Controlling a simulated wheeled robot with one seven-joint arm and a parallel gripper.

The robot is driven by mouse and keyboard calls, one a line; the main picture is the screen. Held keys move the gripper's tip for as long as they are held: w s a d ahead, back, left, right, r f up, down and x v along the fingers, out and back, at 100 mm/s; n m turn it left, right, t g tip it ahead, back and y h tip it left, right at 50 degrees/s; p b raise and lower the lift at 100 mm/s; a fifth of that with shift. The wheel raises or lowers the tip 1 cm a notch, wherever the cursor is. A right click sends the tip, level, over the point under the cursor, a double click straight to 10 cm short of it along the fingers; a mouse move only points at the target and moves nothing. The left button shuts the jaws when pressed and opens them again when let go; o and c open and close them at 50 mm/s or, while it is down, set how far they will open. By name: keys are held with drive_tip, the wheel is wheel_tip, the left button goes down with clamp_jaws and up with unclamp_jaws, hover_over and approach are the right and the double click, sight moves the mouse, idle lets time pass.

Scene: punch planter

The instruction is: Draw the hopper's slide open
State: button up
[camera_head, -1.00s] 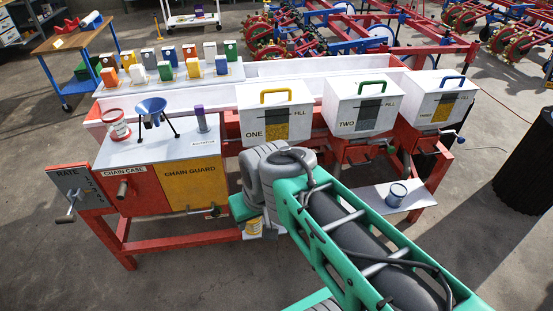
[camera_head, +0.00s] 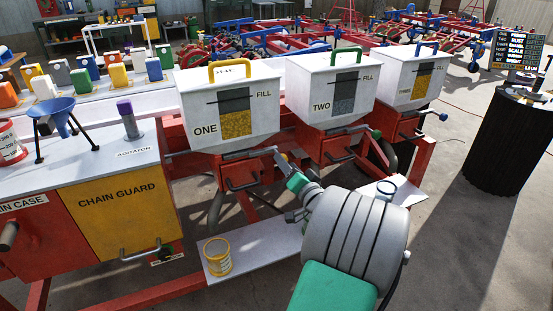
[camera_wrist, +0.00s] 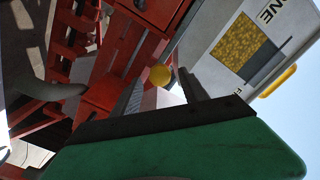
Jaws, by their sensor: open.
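Hopper ONE (camera_head: 225,98) is a white box with a yellow handle on top and a yellow-filled window. Under it, a grey bar (camera_head: 248,153) runs sideways toward my gripper (camera_head: 284,160). In the wrist view, a round yellow knob (camera_wrist: 160,77) shows between the two fingertips of my gripper (camera_wrist: 164,82). The fingers are apart; I cannot tell whether either touches the knob. A red box with a grey handle (camera_head: 243,184) sits below the bar.
Hoppers TWO (camera_head: 330,92) and THREE (camera_head: 415,77) stand to the right, with green (camera_head: 376,134) and blue (camera_head: 443,117) knobs. A yellow-rimmed can (camera_head: 217,256) stands on a white shelf (camera_head: 258,247) below. The yellow chain guard (camera_head: 122,205) is at left, a dark round stand (camera_head: 500,145) at right.

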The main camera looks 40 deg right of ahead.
drive_tip(key=x, duration=0.6)
drive_tip(key=shift+w+f+b, duration=0.1)
drive_tip(key=shift+w+b, duration=0.15)
drive_tip(key=shift+b, duration=0.1)
drive_tip(key=shift+c, duration=0.3)
drive_tip(key=c, duration=1.1)
drive_tip(key=shift+f, duration=0.1)
clamp_jaws()
drive_tip(key=shift+s+f, duration=0.1)
drive_tip(key=shift+f, duration=0.05)
